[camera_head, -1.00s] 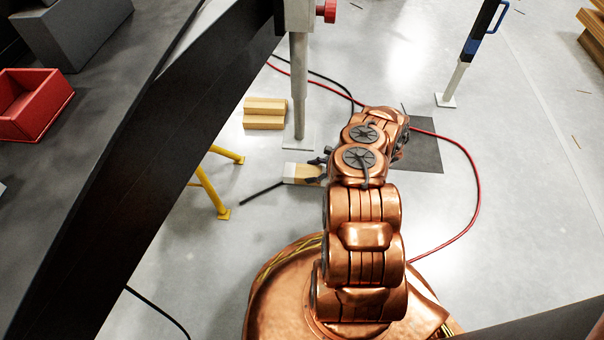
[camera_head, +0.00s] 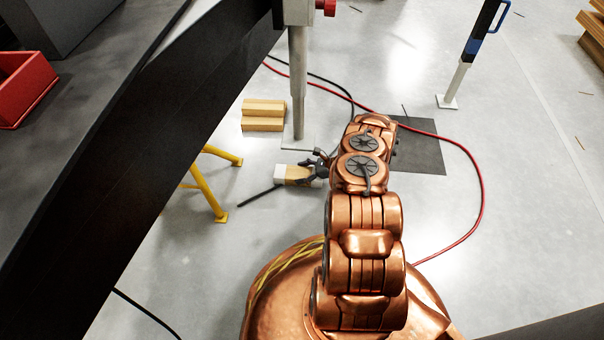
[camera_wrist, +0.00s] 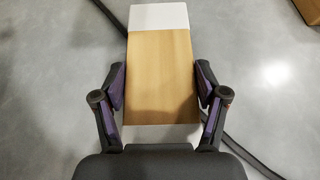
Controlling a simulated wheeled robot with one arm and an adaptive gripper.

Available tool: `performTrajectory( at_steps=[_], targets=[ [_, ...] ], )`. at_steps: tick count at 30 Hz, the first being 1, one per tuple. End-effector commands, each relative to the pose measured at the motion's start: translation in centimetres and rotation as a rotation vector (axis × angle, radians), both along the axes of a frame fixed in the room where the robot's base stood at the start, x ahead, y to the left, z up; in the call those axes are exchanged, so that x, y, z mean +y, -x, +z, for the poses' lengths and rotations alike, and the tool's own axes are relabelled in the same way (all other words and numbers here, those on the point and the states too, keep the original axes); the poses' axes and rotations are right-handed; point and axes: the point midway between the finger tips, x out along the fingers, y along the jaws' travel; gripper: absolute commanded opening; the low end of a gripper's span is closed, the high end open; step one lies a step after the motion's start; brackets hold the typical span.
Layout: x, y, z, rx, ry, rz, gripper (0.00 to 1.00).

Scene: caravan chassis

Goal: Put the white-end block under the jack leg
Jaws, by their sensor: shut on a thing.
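The white-end block (camera_head: 296,175) is pale wood with one white end, which points left in the head view. In the wrist view the block (camera_wrist: 160,75) sits between the fingers of my gripper (camera_wrist: 160,92), with its white end facing away from my palm. My gripper (camera_head: 310,172) is shut on the block's sides. The jack leg (camera_head: 298,90) is a grey post hanging from the black beam, just beyond the block. A pale flat plate (camera_head: 297,144) lies at the leg's foot. The block is beside the leg, on the near side. Its height above the floor is hard to tell.
Stacked wooden blocks (camera_head: 264,115) lie left of the leg. A yellow stand (camera_head: 208,185) and a dark rod (camera_head: 258,196) are to the near left. A red hose (camera_head: 455,148) loops around a dark mat (camera_head: 420,150) on the right. The black beam (camera_head: 120,160) overhangs the left.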

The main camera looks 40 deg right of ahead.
Motion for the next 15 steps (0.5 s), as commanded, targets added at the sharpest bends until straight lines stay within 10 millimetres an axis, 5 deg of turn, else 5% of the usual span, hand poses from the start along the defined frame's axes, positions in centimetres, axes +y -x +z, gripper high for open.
performTrajectory(
  at_steps=[3, 4, 11, 15],
  targets=[
    [0.02, -0.02, -0.31, 0.000, 0.000, 0.000, 0.24],
    [0.01, 0.00, -0.31, 0.000, 0.000, 0.000, 0.73],
    [0.01, 0.01, -0.23, 0.000, 0.000, 0.000, 0.97],
    [0.01, 0.01, -0.23, 0.000, 0.000, 0.000, 0.97]
  ],
)
